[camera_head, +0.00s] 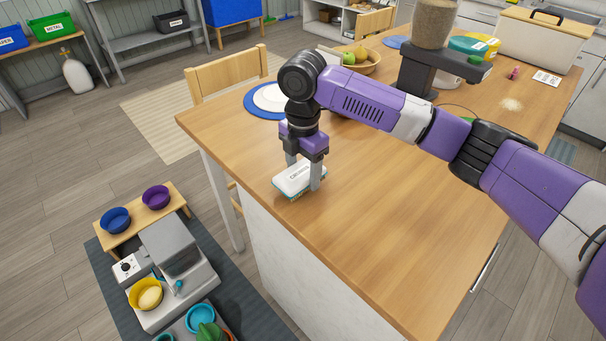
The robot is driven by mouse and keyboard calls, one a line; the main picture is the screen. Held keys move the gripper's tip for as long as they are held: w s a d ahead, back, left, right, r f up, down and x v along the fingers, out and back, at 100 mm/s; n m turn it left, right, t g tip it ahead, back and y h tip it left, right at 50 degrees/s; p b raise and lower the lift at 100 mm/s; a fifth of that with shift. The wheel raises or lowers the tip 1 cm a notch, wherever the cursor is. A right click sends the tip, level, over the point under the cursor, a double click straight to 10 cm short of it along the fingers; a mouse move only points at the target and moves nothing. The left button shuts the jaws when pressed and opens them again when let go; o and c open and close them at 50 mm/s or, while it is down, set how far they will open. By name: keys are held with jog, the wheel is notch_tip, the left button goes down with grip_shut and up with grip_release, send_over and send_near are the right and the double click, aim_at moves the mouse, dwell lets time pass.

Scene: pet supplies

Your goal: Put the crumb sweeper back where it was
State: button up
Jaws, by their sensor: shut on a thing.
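The crumb sweeper (293,181) is a small white box-like thing with dark lettering on top and a teal lower edge. It is at the left edge of the wooden table (370,215). My gripper (303,175) points down from above with its two fingers on either side of the sweeper, shut on it. I cannot tell whether the sweeper touches the tabletop or is held slightly above it.
A blue-rimmed white plate (263,101) and a fruit bowl (366,62) are behind my gripper. A kibble dispenser (432,30) stands farther back. The table's front is clear. Pet bowls and a feeder (181,245) are on the floor.

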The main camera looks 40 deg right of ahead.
aim_at(303, 170)
jog(key=shift+f, duration=0.7)
jog(key=shift+f, duration=0.1)
jog(key=o, duration=1.3)
notch_tip(303, 170, up, 12)
jog(key=shift+b, duration=0.45)
